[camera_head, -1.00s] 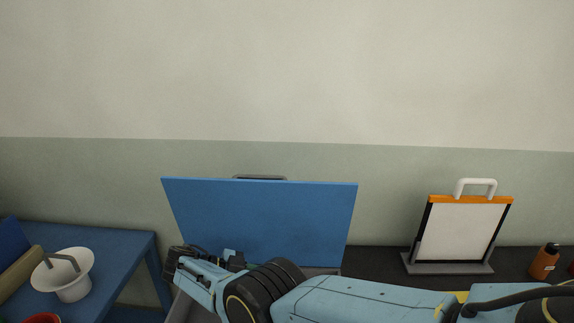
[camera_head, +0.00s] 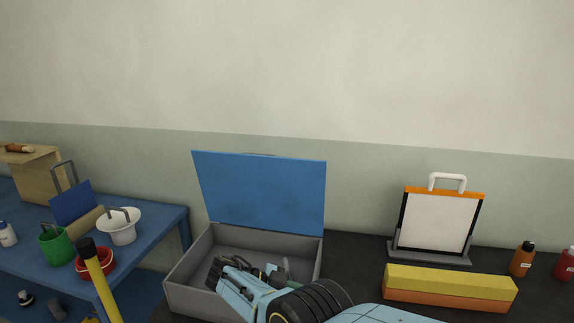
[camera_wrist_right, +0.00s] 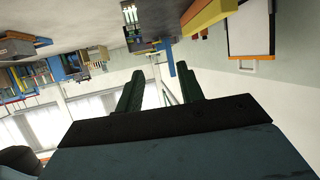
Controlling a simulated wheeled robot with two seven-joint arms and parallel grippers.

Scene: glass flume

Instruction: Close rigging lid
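The rigging box is a grey open-topped case (camera_head: 190,268) on the dark bench. Its blue lid (camera_head: 262,190) stands up, hinged along the far side and leaning slightly back. My right gripper (camera_head: 216,272) comes in from the right and shows in front of the box's interior, below the lid's lower edge. It seems apart from the lid; whether it touches the box wall is unclear. In the right wrist view the two dark fingers (camera_wrist_right: 157,74) are spread with nothing between them. My left gripper is not in view.
A yellow and orange block (camera_head: 450,288) lies right of the box. Behind it stands a white board (camera_head: 438,222) with an orange top. Orange (camera_head: 521,262) and red (camera_head: 566,265) bottles stand at far right. A blue table (camera_head: 160,228) with several containers is at left.

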